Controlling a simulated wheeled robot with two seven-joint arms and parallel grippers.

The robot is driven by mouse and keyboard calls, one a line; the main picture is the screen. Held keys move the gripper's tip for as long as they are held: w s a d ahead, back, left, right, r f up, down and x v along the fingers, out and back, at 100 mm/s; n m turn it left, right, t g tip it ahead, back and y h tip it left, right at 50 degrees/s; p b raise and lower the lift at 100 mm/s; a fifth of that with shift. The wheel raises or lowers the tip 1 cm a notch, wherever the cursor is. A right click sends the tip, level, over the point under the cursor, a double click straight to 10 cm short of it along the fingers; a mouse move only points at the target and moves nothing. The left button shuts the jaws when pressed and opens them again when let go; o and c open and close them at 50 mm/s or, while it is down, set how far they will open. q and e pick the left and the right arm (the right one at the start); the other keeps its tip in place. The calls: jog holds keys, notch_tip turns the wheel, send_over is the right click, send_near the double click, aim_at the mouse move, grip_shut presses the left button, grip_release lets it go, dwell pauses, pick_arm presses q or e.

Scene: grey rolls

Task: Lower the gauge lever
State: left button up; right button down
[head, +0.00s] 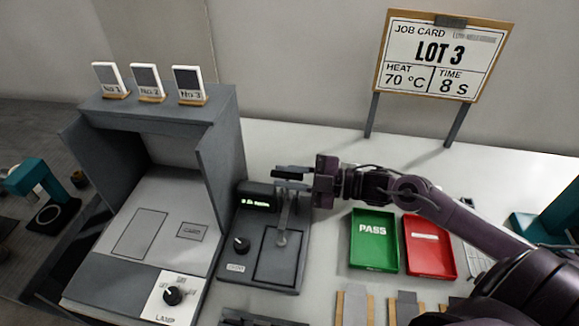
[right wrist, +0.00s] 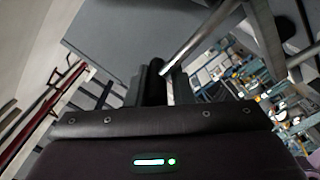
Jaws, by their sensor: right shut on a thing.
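The gauge (head: 230,268) is a dark grey box with a small green-lit display, a knob and a flat plate, standing right of the grey lamp booth. Its lever (head: 283,222) is a thin grey bar standing up above the plate. My right gripper (head: 290,179) reaches in from the right and is shut on the upper end of the lever. In the right wrist view the dark fingers (right wrist: 154,82) are close together, with grey metal bars beside them; the gripped part is mostly hidden. My left gripper is not in view.
The grey lamp booth (head: 218,130) stands close on the left, with several small cards on top. A green PASS tray (head: 374,262) and a red tray (head: 443,259) lie to the right, below my right arm. A job card board (head: 440,55) stands behind.

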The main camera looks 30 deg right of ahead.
jog(key=shift+s+a+f, duration=0.1)
jog(key=shift+s+a, duration=0.2)
jog(key=shift+s, duration=0.1)
jog(key=shift+f, duration=0.1)
jog(key=c, duration=1.3)
grip_release()
jog(key=shift+s, duration=0.1)
jog(key=shift+d, duration=0.1)
jog(key=shift+v, duration=3.85)
